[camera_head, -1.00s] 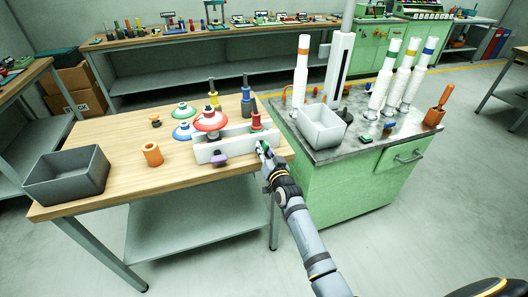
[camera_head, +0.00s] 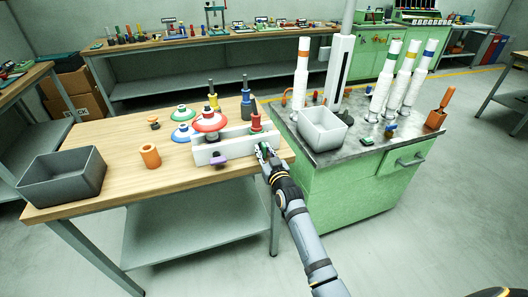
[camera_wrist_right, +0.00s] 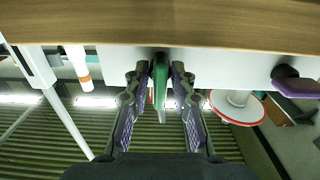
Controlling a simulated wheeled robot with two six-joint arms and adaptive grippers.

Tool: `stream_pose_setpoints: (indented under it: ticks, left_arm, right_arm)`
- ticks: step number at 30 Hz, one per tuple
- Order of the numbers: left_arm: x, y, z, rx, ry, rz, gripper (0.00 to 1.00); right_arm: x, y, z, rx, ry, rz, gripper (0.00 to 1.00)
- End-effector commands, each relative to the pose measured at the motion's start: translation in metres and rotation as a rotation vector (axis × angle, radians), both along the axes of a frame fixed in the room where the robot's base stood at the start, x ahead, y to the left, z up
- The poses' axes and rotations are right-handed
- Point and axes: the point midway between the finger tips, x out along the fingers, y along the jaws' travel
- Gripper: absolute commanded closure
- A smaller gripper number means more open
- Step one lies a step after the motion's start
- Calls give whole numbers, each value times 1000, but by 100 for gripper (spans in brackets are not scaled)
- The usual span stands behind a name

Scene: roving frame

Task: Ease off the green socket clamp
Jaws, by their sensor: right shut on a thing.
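The green socket clamp (camera_wrist_right: 159,82) is on the front face of the long white block (camera_wrist_right: 215,62), near the block's right end in the head view. It shows there as a small patch of green (camera_head: 264,147), mostly hidden by my gripper. My right gripper (camera_head: 266,153) is at the block's front. In the wrist view its two fingers (camera_wrist_right: 160,78) are shut on the green clamp from both sides. A purple clamp (camera_head: 218,160) sits further left on the same face. My left gripper is not in view.
The block stands near the wooden bench's (camera_head: 120,148) front edge. A red-topped socket part (camera_head: 210,122) and a red plug (camera_head: 256,122) rise beside it. A dark grey bin (camera_head: 62,178) and orange ring (camera_head: 150,156) are left. A green cabinet (camera_head: 355,200) adjoins on the right.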

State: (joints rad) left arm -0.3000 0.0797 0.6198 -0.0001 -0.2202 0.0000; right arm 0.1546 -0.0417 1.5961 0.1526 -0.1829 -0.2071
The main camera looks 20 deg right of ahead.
Motion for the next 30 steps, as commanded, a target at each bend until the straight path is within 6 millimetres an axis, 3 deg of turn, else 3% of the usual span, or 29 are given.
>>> stream_pose_setpoints:
  ticks: [7,8,9,20,23,30]
  left_arm:
    - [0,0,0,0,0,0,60]
    - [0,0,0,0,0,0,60]
    - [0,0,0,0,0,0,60]
    - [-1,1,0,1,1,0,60]
    - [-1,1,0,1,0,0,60]
    - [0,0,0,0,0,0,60]
  right_arm:
    - [0,0,-2,0,4,0,100]
    - [0,0,-2,0,4,0,72]
    - [0,0,-2,0,4,0,66]
    - [-5,0,-2,1,3,0,65]
    - [-20,-1,-2,1,3,0,65]
    - [-79,-3,-2,1,4,0,65]
